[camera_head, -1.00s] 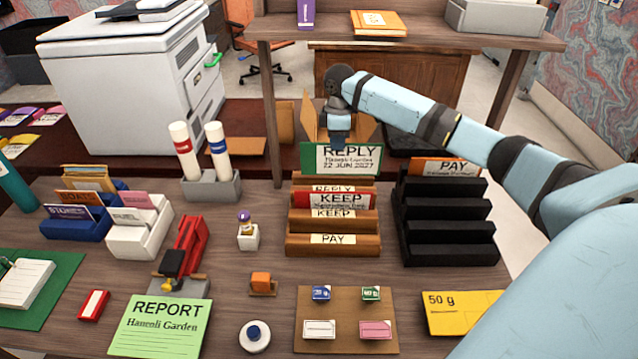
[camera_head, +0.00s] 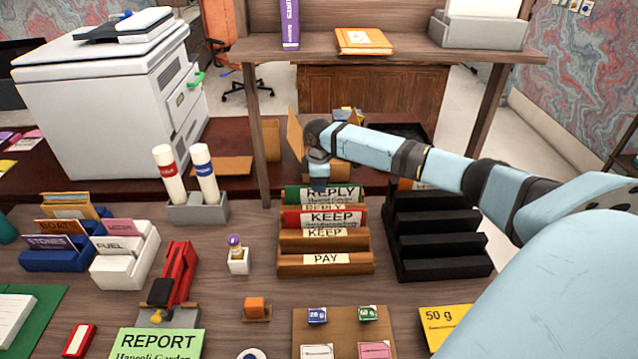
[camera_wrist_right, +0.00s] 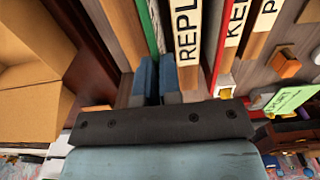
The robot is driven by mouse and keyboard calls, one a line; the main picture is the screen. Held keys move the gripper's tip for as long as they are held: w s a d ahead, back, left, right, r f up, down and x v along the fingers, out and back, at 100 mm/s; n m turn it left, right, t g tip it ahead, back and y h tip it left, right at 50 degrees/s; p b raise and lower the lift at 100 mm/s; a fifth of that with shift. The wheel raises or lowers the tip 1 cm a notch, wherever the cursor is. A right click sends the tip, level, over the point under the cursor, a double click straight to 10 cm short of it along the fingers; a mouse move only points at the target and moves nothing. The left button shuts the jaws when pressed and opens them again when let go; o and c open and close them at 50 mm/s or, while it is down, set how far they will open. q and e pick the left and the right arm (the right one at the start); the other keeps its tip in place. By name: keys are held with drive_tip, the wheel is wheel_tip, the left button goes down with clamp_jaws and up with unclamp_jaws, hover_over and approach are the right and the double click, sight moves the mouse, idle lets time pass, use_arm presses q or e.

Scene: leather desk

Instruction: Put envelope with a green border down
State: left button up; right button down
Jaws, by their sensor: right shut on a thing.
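The envelope with a green border (camera_head: 292,195) is upright in the rearmost part of the brown stepped rack (camera_head: 325,266), behind its REPLY label. Only its top strip with the printed REPLY shows; its lower part is hidden by the rack. My right gripper (camera_head: 318,186) points down at the envelope's top edge and is shut on it. In the right wrist view the two blue fingers (camera_wrist_right: 156,78) are close together in line with the green edge (camera_wrist_right: 149,28). My left gripper is not in view.
A red-bordered KEEP envelope (camera_head: 291,219) stands in the slot in front. A black stepped rack (camera_head: 438,245) is close on the right. A shelf (camera_head: 400,50) spans above and behind. White tubes (camera_head: 168,172) stand to the left.

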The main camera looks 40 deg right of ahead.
drive_tip(key=shift+f, duration=0.1)
drive_tip(key=c, duration=1.3)
unclamp_jaws()
wheel_tip(320, 180, up, 12)
